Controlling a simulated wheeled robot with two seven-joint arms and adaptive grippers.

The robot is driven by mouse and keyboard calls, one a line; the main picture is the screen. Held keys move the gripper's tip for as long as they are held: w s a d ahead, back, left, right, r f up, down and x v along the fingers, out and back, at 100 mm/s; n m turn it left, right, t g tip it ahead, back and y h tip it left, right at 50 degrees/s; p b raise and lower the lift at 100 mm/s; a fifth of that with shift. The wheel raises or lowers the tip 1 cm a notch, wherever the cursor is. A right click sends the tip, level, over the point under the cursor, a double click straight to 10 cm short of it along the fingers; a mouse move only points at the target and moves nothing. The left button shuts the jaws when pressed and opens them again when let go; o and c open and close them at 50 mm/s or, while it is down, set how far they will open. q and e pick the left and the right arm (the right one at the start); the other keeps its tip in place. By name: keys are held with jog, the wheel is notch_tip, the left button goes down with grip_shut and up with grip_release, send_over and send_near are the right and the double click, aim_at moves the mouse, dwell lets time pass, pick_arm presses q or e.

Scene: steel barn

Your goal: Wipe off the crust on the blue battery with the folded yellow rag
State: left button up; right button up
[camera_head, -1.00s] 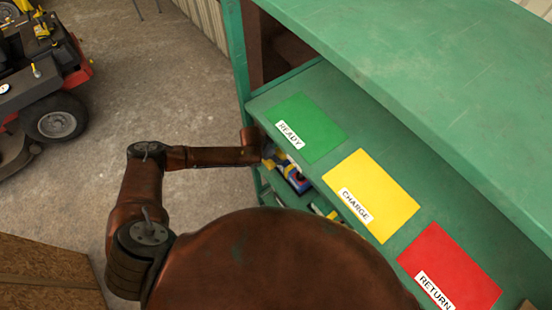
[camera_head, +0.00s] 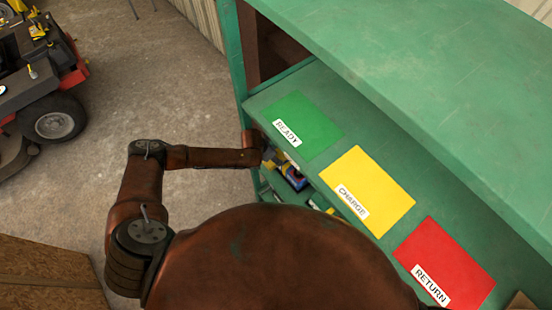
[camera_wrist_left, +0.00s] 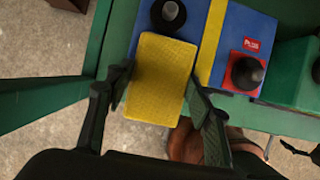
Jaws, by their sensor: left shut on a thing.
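The blue battery (camera_wrist_left: 195,22) stands at the top middle of the left wrist view, with a yellow band, a black terminal post and a red-based post marked PLUS. In the head view the battery (camera_head: 292,175) shows small, partly hidden below the upper shelf's edge. The folded yellow rag (camera_wrist_left: 160,80) is between the fingers of my left gripper (camera_wrist_left: 158,92), which is shut on it. The rag overlaps the battery beside the black post; whether it touches cannot be told. I see no crust on the bare parts. My right gripper is not in view.
A green block (camera_wrist_left: 293,72) stands right of the battery. Above the battery's shelf is a green shelf (camera_head: 345,130) with READY, CHARGE and RETURN mats. A green rack post (camera_wrist_left: 45,103) is close on the left. The concrete floor (camera_head: 200,100) is open beside the rack.

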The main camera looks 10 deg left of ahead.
pick_arm(q)
jog(key=shift+w+a, duration=0.6)
jog(key=shift+a, duration=0.3)
jog(key=shift+s+d+p, duration=0.4)
jog(key=shift+s+d, duration=0.3)
jog(key=shift+d, duration=0.3)
jog(key=shift+s+d+f, duration=0.1)
jog(key=shift+s+d, duration=0.45)
jog(key=shift+d, duration=0.1)
jog(key=shift+w+a, duration=0.65)
jog(key=shift+a, duration=0.2)
jog(key=shift+w+a, duration=0.6)
jog(key=shift+a, duration=0.2)
